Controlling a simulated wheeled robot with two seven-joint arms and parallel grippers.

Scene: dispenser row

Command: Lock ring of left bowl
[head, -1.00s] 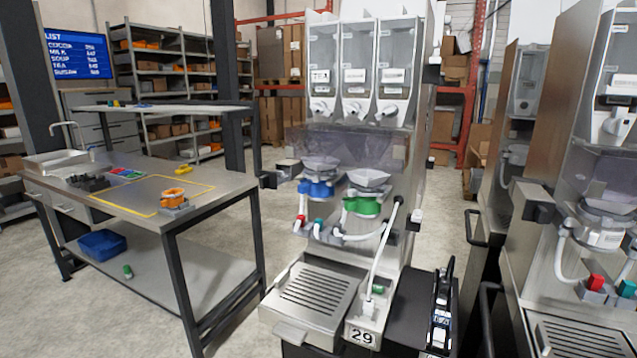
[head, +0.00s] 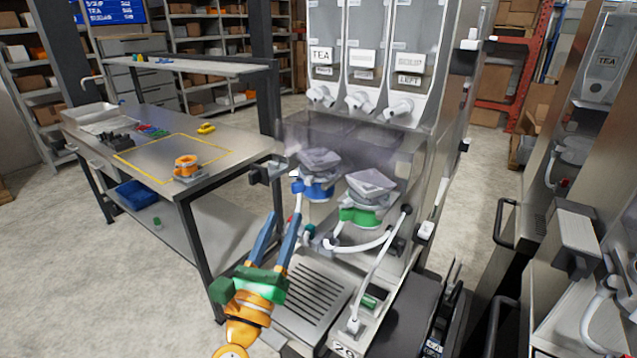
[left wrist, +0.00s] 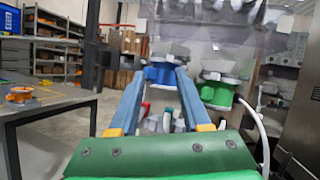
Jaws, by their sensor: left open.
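The left bowl (head: 318,163) is a grey mixing bowl with a blue lock ring (head: 319,190) under it, on the front of the dispenser. The blue ring also shows in the left wrist view (left wrist: 162,75), straight beyond my fingers. The right bowl (head: 369,187) has a green ring (head: 360,216). My left gripper (head: 278,218) is open and empty, with its blue fingers pointing up toward the blue ring from below and in front, apparently short of it. It also shows in the left wrist view (left wrist: 156,88). My right gripper is not in view.
A steel drip tray (head: 308,296) lies below the bowls. A white hose (head: 380,262) runs down at the right. A steel workbench (head: 205,160) with an orange part (head: 186,168) stands at the left. Another dispenser (head: 590,180) stands at the right.

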